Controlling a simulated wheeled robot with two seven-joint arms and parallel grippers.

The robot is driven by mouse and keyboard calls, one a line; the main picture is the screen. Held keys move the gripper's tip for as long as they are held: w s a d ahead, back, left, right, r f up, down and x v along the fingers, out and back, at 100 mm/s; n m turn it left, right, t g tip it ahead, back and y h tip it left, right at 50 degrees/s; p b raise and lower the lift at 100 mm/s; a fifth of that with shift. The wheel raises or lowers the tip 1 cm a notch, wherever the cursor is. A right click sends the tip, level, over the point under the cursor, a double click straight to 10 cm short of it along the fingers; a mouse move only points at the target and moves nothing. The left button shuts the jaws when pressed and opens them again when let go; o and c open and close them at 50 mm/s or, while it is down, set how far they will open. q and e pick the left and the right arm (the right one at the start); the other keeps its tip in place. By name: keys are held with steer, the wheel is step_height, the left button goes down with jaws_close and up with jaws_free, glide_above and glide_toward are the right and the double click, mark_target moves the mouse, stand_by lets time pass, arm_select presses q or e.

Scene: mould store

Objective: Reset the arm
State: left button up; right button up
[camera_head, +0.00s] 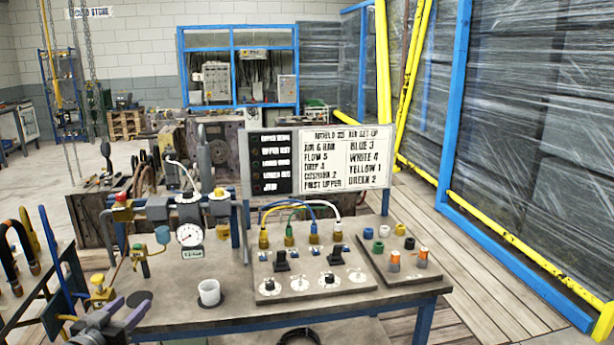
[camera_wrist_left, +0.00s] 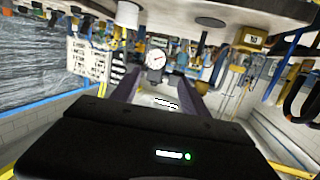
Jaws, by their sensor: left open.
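My left gripper (camera_head: 130,308) shows at the bottom left of the head view, at the front left edge of the workbench (camera_head: 190,310). Its two purple-grey fingers are apart with nothing seen between them. In the left wrist view the fingers (camera_wrist_left: 162,90) also stand apart, and the picture is turned over, with the bench top along its upper edge. The pressure gauge (camera_head: 190,235) appears beyond the fingers there. My right gripper is in neither view.
On the bench stand a white cup (camera_head: 209,292), a valve panel (camera_head: 310,280) with coloured hoses, and a tray of coloured fittings (camera_head: 405,250). A sign board (camera_head: 350,160) rises behind. Hoses (camera_head: 20,250) hang at the left. Bare bench lies between gripper and cup.

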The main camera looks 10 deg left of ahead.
arm_select(q)
steer(key=s+d+f+n+g+h, duration=0.1)
steer(key=s+d+f+g, duration=0.25)
steer(key=d+f, duration=0.75)
steer(key=s+d+f+n+g, duration=0.3)
steer(key=d+f, duration=0.5)
steer(key=f, duration=0.7)
steer(key=s+d+f+m+g+h, duration=0.1)
steer(key=s+d+f+g, duration=0.3)
steer(key=s+d, duration=0.7)
steer(key=s+d+f+m+g+h, duration=0.1)
steer(key=s+d+f+g+h, duration=0.2)
steer(key=s+d, duration=0.9)
step_height(320, 180, down, 4)
steer(key=shift+s+d+r+m+g, duration=0.15)
steer(key=shift+d+r+m+g, duration=0.25)
steer(key=shift+g, duration=0.65)
steer(key=shift+f, duration=0.15)
